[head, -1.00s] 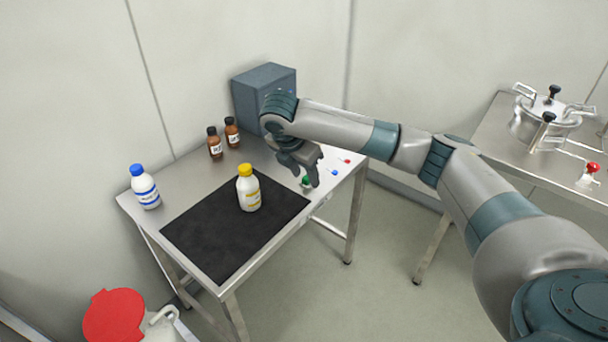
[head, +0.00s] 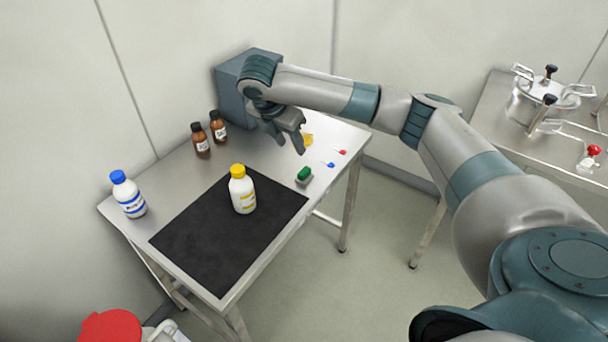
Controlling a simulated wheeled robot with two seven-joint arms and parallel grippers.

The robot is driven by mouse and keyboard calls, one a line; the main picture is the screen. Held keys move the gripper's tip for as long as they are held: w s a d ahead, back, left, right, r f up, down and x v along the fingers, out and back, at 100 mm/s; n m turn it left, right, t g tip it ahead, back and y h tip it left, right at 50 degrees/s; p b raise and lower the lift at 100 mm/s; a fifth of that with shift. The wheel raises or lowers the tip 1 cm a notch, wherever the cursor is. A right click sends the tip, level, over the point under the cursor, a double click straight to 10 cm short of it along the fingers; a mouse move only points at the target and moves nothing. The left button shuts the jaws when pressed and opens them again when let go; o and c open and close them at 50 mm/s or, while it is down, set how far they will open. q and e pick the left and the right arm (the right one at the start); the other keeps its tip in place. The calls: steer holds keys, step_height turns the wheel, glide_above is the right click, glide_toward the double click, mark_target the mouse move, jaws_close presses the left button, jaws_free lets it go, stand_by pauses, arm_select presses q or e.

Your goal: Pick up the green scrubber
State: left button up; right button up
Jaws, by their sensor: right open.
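The green scrubber (head: 304,175) is a small green block with a grey lower part. It lies on the steel table (head: 185,167) near its right edge, just beyond the corner of the black mat. My right gripper (head: 289,147) is open and points down above the table. In the picture it is a little up and left of the scrubber, and apart from it. Its jaws show empty. My left gripper is not in view.
A white bottle with a yellow cap (head: 242,190) stands on the black mat (head: 210,245). A blue-capped bottle (head: 128,195), two brown bottles (head: 201,140) and a grey box (head: 235,88) stand around it. Small blue (head: 329,164) and red (head: 342,152) items and a yellow item (head: 307,140) lie nearby.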

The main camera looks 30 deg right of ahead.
steer(key=f, duration=0.1)
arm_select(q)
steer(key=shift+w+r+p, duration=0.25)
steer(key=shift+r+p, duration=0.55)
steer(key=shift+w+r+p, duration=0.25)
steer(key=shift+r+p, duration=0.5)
arm_select(e)
glide_above(304, 171)
steer(key=s+a, duration=0.1)
steer(key=a, duration=0.1)
steer(key=shift+s+a+f, duration=0.1)
steer(key=shift+f, duration=2.5)
steer(key=shift+s+a+f, duration=0.1)
steer(key=shift+f, duration=2.5)
steer(key=shift+w+d+f+p, duration=0.15)
steer(key=shift+d+f+p, duration=0.1)
steer(key=shift+f+p, duration=0.2)
steer(key=p+x, duration=0.1)
steer(key=x, duration=0.2)
steer(key=shift+w+r, duration=0.1)
steer(key=shift+w, duration=0.05)
steer(key=shift+d+f, duration=0.2)
steer(key=shift+f, duration=0.4)
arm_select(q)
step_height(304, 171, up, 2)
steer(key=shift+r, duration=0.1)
arm_select(e)
steer(key=shift+c, duration=0.6)
